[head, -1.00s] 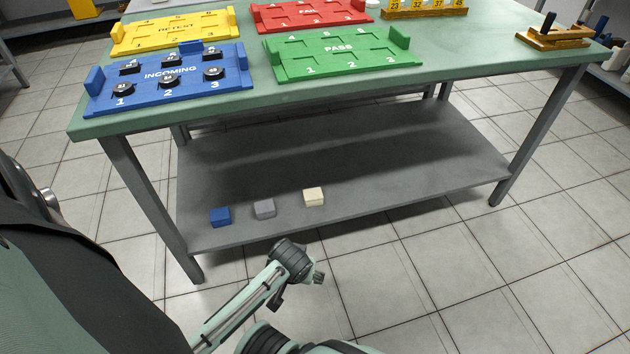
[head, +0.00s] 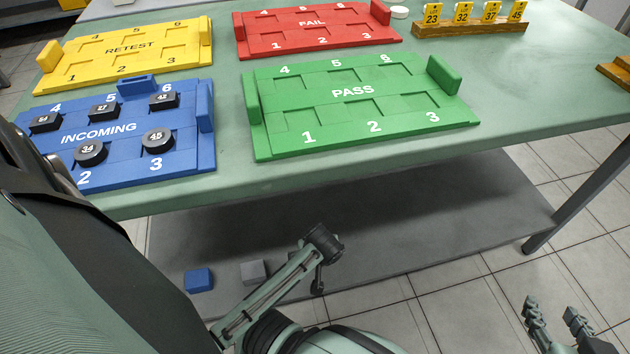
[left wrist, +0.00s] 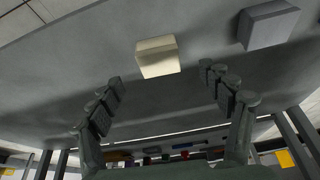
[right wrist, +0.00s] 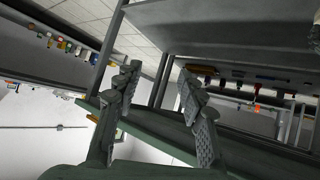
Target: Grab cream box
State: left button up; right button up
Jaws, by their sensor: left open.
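The cream box (left wrist: 157,57) sits on the grey lower shelf (left wrist: 60,80) under the table. In the left wrist view it lies just beyond the fingertips of my left gripper (left wrist: 160,78), roughly between their lines. That gripper is open and empty, apart from the box. In the head view my left arm hides the cream box, and the left fingers are not clear there. My right gripper (head: 551,313) is at the lower right of the head view, away from the table. In the right wrist view it is open and empty (right wrist: 158,75).
A grey box (head: 253,271) and a blue box (head: 199,280) sit on the shelf near the cream one. The table (head: 530,120) above carries blue, yellow, red and green trays. A table leg (head: 575,205) stands at the right.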

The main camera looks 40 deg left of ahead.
pick_arm(q)
jog(key=shift+b+x, duration=0.3)
jog(key=shift+x, duration=0.75)
jog(key=shift+w+a+f, duration=0.1)
jog(key=shift+w+f, duration=0.05)
jog(key=shift+f, duration=0.3)
jog(key=b+x, duration=0.2)
jog(key=x, duration=0.2)
jog(key=shift+w+f, duration=0.1)
jog(key=shift+f, duration=0.2)
pick_arm(e)
jog(key=w+a+r+t+y, duration=0.3)
jog(key=a+r+t, duration=0.3)
jog(key=r, duration=0.6)
jog(key=shift+a+n+y, duration=0.3)
jog(key=shift+a+y, duration=0.3)
jog(key=shift+a, duration=0.3)
jog(key=shift+r, duration=0.1)
pick_arm(q)
jog(key=c, duration=1.2)
